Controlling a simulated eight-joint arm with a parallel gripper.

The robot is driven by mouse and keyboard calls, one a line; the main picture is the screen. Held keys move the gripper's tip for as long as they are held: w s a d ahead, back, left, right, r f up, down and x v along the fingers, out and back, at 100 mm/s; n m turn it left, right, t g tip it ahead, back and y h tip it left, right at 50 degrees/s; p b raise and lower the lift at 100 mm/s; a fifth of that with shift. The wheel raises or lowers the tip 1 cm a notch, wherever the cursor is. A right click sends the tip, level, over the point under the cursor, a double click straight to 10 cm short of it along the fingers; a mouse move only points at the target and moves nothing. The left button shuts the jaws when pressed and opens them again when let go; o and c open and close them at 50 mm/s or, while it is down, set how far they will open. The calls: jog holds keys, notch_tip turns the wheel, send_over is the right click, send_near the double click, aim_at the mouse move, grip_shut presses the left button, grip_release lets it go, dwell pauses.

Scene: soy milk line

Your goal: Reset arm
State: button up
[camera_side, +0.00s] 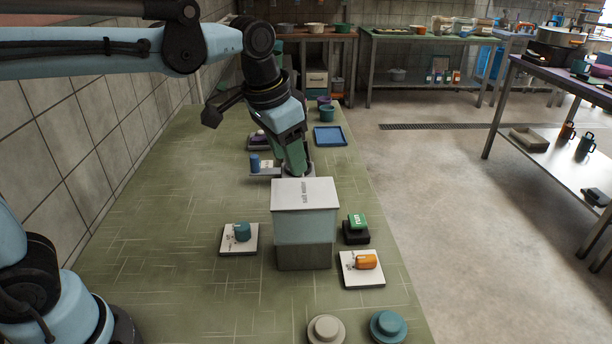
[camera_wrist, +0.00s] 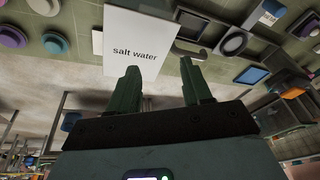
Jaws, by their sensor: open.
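My gripper (camera_side: 296,170) points down just behind the salt water box (camera_side: 305,228) in the side view. In the wrist view its two green fingers (camera_wrist: 160,67) are spread apart with nothing between them. The box has a white top with "salt water" printed on it, which also shows in the wrist view (camera_wrist: 122,28) beyond the fingertips. I cannot tell the exact gap between the fingers and the box. A green run button (camera_side: 357,221) on a black base stands right of the box.
On the green bench (camera_side: 180,285), a teal knob (camera_side: 242,232) and an orange knob (camera_side: 366,262) sit on white plates beside the box. A blue cylinder (camera_side: 255,163) and a blue tray (camera_side: 330,136) are farther back. Two round discs (camera_side: 388,326) are at the front.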

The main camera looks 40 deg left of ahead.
jog(key=s+a+f+n+t, duration=0.3)
jog(key=s+a+f, duration=0.3)
jog(key=s, duration=0.3)
jog(key=shift+s+t, duration=0.35)
jog(key=shift+t, duration=0.15)
